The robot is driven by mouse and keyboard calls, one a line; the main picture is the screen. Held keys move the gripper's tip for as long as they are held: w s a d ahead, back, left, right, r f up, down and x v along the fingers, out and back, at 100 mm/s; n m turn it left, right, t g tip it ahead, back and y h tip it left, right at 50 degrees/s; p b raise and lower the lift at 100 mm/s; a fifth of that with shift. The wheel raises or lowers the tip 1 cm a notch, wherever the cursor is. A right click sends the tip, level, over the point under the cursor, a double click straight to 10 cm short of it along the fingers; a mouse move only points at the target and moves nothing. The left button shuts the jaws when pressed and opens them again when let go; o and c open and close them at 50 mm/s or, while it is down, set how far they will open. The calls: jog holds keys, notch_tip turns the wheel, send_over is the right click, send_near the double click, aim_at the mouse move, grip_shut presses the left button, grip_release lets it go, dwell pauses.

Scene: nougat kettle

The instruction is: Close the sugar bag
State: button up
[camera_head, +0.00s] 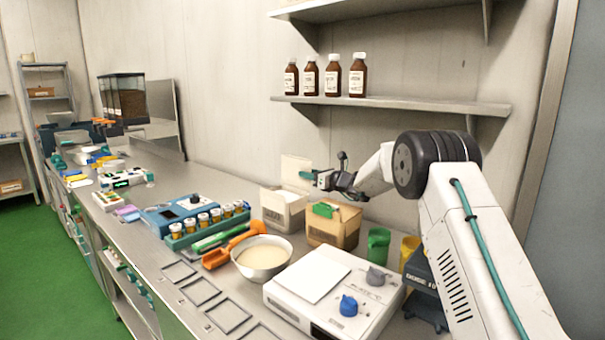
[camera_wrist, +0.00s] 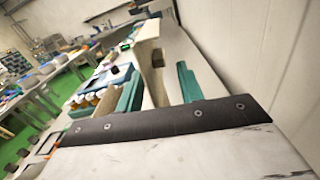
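The sugar bag (camera_head: 280,212) looks like a pale box-shaped bag with white contents, standing open on the bench by the wall. Its pale flap (camera_head: 293,164) stands upright at the back. My gripper (camera_head: 306,175) is above the bag's right side, with its teal fingertips at the flap. In the wrist view, my gripper (camera_wrist: 160,82) is open, with teal fingers apart and a pale upright panel (camera_wrist: 147,45), likely the flap, between or just beyond them. I cannot tell whether they touch.
A brown bag with a green clip (camera_head: 323,210) stands right of the sugar bag. In front are a bowl (camera_head: 263,258), an orange scoop (camera_head: 225,251) and a scale (camera_head: 310,310). Green (camera_head: 378,245) and yellow cups (camera_head: 409,250) stand right. A bottle shelf (camera_head: 390,103) hangs above.

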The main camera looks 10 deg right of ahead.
aim_at(297, 173)
jog(key=x, duration=0.3)
jog(key=shift+w+a, duration=0.1)
jog(key=shift+w, duration=0.1)
jog(key=shift+c, duration=0.4)
grip_shut()
